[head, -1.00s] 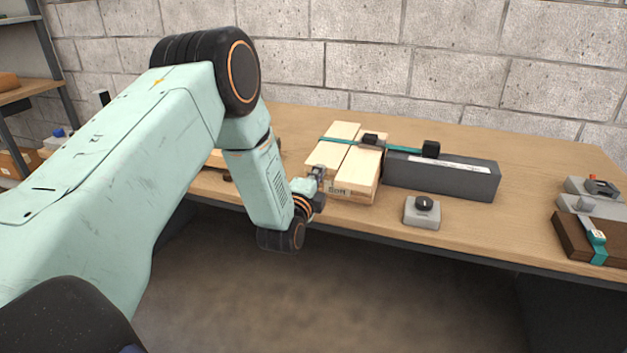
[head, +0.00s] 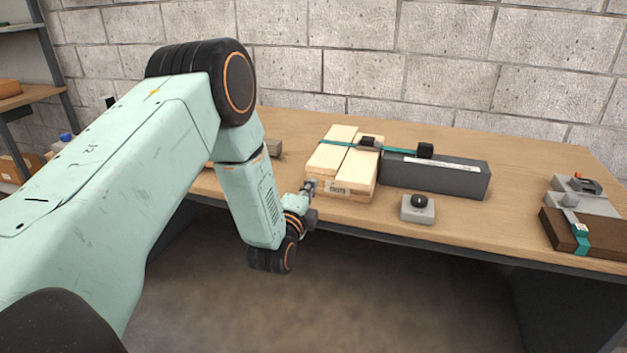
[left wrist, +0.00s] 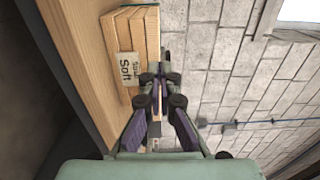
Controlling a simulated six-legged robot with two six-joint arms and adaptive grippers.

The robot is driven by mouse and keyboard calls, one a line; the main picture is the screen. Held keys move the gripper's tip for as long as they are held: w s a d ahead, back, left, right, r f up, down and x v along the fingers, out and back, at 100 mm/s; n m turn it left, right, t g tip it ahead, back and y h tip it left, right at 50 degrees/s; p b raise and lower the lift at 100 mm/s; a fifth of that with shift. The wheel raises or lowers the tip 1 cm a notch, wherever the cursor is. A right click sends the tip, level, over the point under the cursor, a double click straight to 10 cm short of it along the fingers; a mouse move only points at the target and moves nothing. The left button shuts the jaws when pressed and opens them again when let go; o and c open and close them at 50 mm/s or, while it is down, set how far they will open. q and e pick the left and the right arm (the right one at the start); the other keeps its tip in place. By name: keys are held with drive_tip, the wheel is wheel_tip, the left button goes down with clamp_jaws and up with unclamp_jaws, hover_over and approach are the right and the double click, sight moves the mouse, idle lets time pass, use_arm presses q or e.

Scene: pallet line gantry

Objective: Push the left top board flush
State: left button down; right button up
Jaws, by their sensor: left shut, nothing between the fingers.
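The left top board (head: 331,150) is pale wood and lies on the board stack beside the right top board (head: 359,168). A narrow dark gap runs between them, and a teal strap (head: 340,144) crosses both. The stack's near face carries a printed label (head: 338,190), which also shows in the left wrist view (left wrist: 128,68). My left gripper (head: 309,187) is shut and empty, just in front of the stack's near left corner. In the left wrist view its closed fingertips (left wrist: 160,82) are beside the stack; contact is unclear. My right gripper is out of view.
A long dark grey block (head: 434,176) stands along the right of the stack. A grey box with a black knob (head: 418,209) sits near the bench's front edge. A brown block with a teal band (head: 585,236) lies far right.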

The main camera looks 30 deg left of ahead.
use_arm(q)
drive_tip(key=p+v, duration=0.1)
drive_tip(key=v, duration=0.5)
drive_tip(key=shift+s+f, duration=0.2)
drive_tip(key=shift+s, duration=0.05)
drive_tip(key=shift+w+d, duration=0.1)
